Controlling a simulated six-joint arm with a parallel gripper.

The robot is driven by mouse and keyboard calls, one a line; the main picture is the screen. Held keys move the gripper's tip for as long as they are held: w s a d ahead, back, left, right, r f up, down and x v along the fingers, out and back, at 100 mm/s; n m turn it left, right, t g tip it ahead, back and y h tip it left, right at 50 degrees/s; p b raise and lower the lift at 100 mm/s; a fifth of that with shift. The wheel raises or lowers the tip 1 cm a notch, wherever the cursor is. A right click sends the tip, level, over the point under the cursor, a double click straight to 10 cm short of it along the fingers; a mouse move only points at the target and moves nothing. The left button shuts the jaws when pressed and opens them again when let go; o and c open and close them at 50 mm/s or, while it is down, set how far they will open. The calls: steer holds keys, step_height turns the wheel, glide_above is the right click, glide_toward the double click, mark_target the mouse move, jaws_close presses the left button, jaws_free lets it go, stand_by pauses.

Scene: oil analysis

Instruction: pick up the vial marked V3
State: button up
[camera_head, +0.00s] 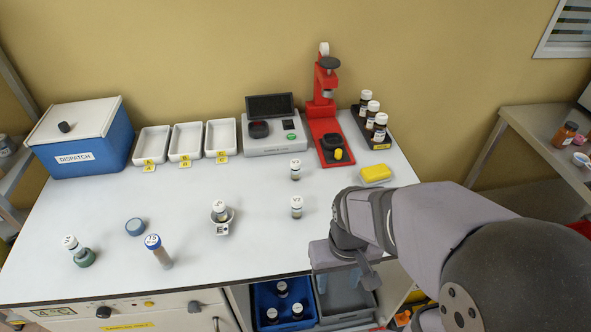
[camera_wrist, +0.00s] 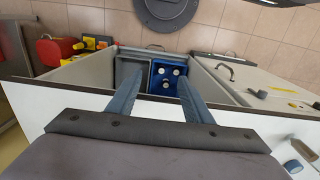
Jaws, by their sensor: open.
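My gripper (camera_head: 345,270) is over the front right edge of the bench, above the open drawer. In the wrist view my gripper (camera_wrist: 162,74) is open, nothing between its fingers. Three dark vials stand in a blue crate (camera_head: 262,291), also in the wrist view (camera_wrist: 154,87). I cannot read which vial is V3.
A grey bin (camera_head: 345,298) is beside the blue crate. A black rack (camera_head: 383,143) with three brown vials, a red press (camera_head: 318,122), a scale (camera_head: 272,146), white trays (camera_head: 186,140) and a blue dispatch box (camera_head: 110,145) line the back. A yellow sponge (camera_head: 376,173) lies right. The bench centre is mostly clear.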

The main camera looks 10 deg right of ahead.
step_height(320, 180, up, 7)
steer(key=w+a+r+t+y+b, duration=0.1)
steer(key=w+a+r+t+b, duration=0.25)
steer(key=w, duration=0.75)
steer(key=w+a+r+m+t+b, duration=0.15)
steer(key=w+a+t, duration=0.4)
steer(key=w, duration=0.55)
steer(key=w+a+r+n+t+y+b, duration=0.15)
steer(key=w+a+t+b, duration=0.3)
steer(key=w, duration=0.65)
steer(key=m+g+h+b, duration=0.3)
steer(key=m+h+b, duration=0.2)
steer(key=m+h, duration=0.45)
glide_toward(293, 167)
steer(key=shift+n+h, duration=0.75)
steer(key=shift+h, duration=0.15)
steer(key=w+f, duration=0.1)
steer(key=w, duration=0.1)
steer(key=w+d+f, duration=0.1)
steer(key=shift+w+d+f, duration=0.15)
steer(key=shift+w, duration=0.2)
steer(key=shift+x, duration=3.75)
steer(key=shift+s+d, duration=0.15)
